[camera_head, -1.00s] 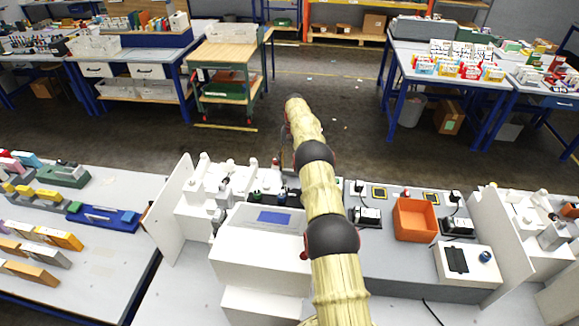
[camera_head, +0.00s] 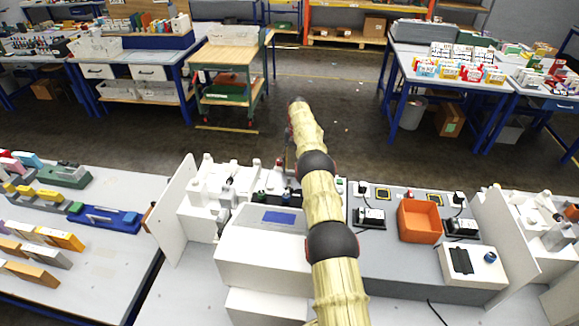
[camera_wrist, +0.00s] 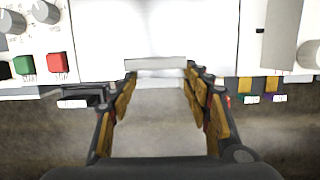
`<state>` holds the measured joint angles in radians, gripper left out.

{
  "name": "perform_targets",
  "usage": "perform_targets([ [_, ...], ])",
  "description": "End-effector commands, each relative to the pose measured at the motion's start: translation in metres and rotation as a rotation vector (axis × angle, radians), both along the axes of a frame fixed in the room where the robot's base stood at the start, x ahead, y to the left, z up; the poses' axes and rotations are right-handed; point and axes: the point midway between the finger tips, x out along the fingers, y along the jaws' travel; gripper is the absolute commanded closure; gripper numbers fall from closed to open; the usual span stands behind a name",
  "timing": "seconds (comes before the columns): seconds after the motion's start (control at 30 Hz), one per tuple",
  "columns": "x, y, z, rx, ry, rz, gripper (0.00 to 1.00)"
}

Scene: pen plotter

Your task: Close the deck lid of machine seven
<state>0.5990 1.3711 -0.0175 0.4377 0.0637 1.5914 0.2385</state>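In the wrist view my gripper (camera_wrist: 162,80) is open, with its two yellow-padded fingers spread apart. A pale grey bar (camera_wrist: 155,64), like a handle or lip, lies across the space between the fingertips. I cannot tell whether the fingers touch it. Behind it is a plain white panel (camera_wrist: 155,30), perhaps the deck lid; its angle is unclear. In the head view my arm reaches over the bench and hides part of the white machines; my gripper is not clearly visible there. No number seven is readable.
In the wrist view, a green START button (camera_wrist: 23,65), a red STOP button (camera_wrist: 57,63) and grey knobs (camera_wrist: 45,11) are left of the panel. In the head view an orange bin (camera_head: 419,221) is right of my arm, and a white box (camera_head: 262,262) is left.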

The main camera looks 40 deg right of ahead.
Motion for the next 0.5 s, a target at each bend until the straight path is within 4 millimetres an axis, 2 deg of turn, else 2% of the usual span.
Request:
perform_targets([
  [0.03,-0.0085,-0.0025,-0.0076,0.004,0.021,-0.002,0.73],
  [0.2,-0.0087,-0.0024,-0.0071,0.005,0.022,-0.002,0.72],
  [0.5,-0.0081,-0.0025,-0.0053,0.003,0.020,-0.002,0.55],
])
